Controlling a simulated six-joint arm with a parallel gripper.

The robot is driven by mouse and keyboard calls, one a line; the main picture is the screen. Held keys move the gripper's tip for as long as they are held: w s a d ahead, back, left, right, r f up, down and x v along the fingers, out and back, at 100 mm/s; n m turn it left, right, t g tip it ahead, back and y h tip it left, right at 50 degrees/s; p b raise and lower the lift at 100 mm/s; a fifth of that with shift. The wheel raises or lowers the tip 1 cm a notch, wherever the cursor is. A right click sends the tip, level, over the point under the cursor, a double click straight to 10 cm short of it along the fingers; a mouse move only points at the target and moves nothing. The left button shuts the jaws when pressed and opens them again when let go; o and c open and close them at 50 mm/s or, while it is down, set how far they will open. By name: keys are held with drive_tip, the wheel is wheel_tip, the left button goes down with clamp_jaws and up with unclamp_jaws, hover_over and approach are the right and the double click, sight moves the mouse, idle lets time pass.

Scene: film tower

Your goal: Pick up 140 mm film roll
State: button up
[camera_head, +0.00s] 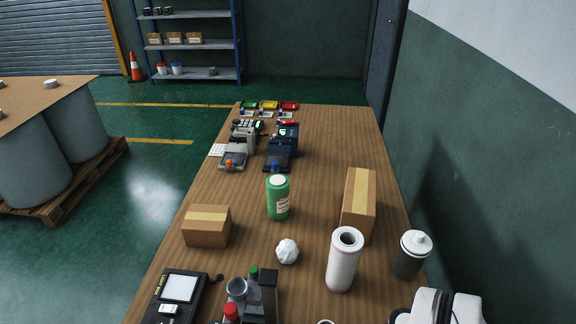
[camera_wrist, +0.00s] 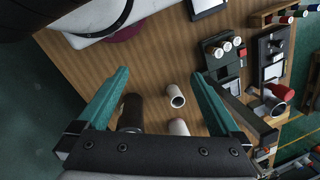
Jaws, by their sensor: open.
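A white film roll (camera_head: 344,260) with a hollow core stands upright on the wooden table in the head view. A pale rim (camera_head: 325,322) of another round thing just shows at the bottom edge. In the wrist view, one hollow white roll (camera_wrist: 176,96) lies below and between the fingertips, and a second pale roll (camera_wrist: 178,126) is partly hidden by the gripper body. No size marking is readable, so I cannot tell which is 140 mm. My gripper (camera_wrist: 160,73) is open with teal fingers spread, empty, above the table.
A dark bottle with a white lid (camera_head: 412,254), a cardboard box (camera_head: 358,203), a crumpled white ball (camera_head: 287,251), a green bottle (camera_head: 278,198) and a second box (camera_head: 207,226) stand around the roll. A light box (camera_head: 175,297) lies at front left. The wall borders the table's right.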

sight(278, 188)
idle(0.4)
